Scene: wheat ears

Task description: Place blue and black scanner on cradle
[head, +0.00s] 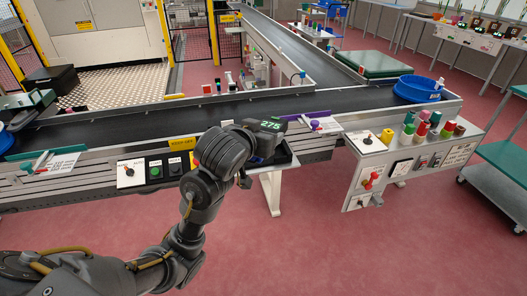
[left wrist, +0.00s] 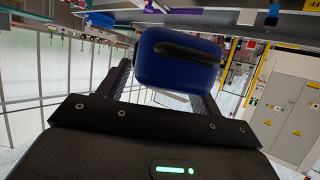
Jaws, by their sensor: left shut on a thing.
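The blue and black scanner (left wrist: 178,66) shows in the left wrist view as a rounded blue body with a black strip. My left gripper (left wrist: 163,88) is shut on it, one finger on each side. In the head view my left gripper (head: 262,152) is over the front edge of the conveyor, its fingers largely hidden by my wrist. A dark box with a green display reading 275 (head: 270,126) shows just beyond it. I cannot clearly make out the scanner or the cradle in the head view. My right gripper is not in view.
A control panel with a knob (head: 129,171) and buttons is left of my arm. A blue basin (head: 418,88) sits on the conveyor (head: 215,108). A green cart (head: 500,165) stands far right.

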